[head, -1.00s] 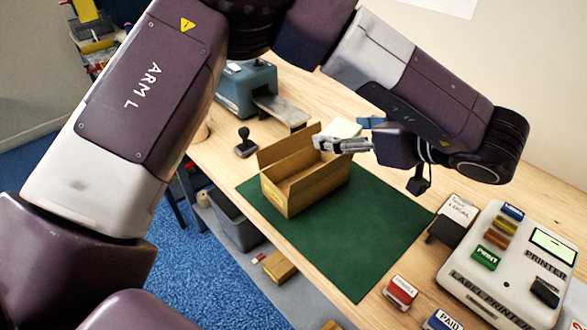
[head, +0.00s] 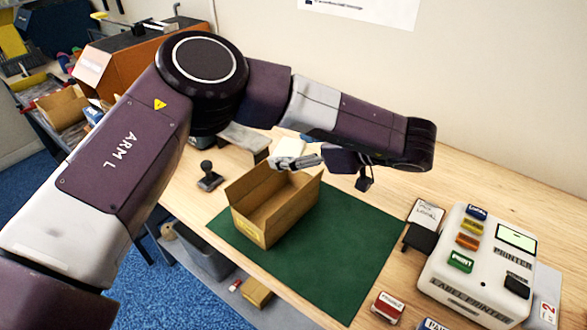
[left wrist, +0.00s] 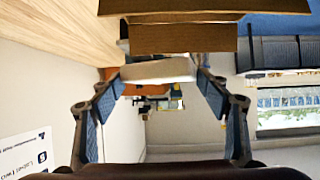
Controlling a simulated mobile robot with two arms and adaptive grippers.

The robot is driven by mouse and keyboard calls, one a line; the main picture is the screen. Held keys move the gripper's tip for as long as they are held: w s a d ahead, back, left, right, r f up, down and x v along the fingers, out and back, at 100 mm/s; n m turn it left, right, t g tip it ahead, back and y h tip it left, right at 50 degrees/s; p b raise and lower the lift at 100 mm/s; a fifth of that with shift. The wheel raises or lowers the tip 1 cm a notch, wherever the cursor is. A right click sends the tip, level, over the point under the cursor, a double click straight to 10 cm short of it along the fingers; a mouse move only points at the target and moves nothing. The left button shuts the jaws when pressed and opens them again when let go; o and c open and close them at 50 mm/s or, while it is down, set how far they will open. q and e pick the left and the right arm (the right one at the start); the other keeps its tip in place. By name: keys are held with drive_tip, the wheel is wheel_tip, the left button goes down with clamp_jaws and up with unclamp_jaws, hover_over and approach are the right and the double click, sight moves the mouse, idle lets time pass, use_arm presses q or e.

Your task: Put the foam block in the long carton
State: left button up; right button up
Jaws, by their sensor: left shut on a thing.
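The foam block (head: 287,148) is a small white block in the head view, held above the far side of the carton. It also shows in the left wrist view (left wrist: 158,71), between the fingertips. My left gripper (head: 297,162) is shut on it, and its fingers hide part of the block. The long carton (head: 262,222) is brown, open at the top with raised flaps, and stands on the green mat. Its inside looks empty where visible. Carton-coloured cardboard (left wrist: 180,38) fills the top of the left wrist view. My right gripper is out of view.
The green mat (head: 330,250) has clear room right of the carton. A label printer (head: 478,265), a red stamp (head: 387,306) and a black stamp pad (head: 420,237) stand at the right. A black hand stamp (head: 209,177) stands left of the carton.

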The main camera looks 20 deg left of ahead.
use_arm(q)
drive_tip(key=shift+f, duration=1.4)
wheel_tip(320, 180, down, 4)
drive_tip(key=shift+r, duration=0.2)
drive_tip(key=shift+f+b, duration=0.4)
drive_tip(key=shift+f, duration=0.25)
drive_tip(key=shift+c, duration=0.4)
drive_tip(key=o, duration=0.8)
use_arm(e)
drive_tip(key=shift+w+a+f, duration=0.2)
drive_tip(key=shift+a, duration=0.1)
use_arm(q)
drive_tip(key=shift+r, duration=0.15)
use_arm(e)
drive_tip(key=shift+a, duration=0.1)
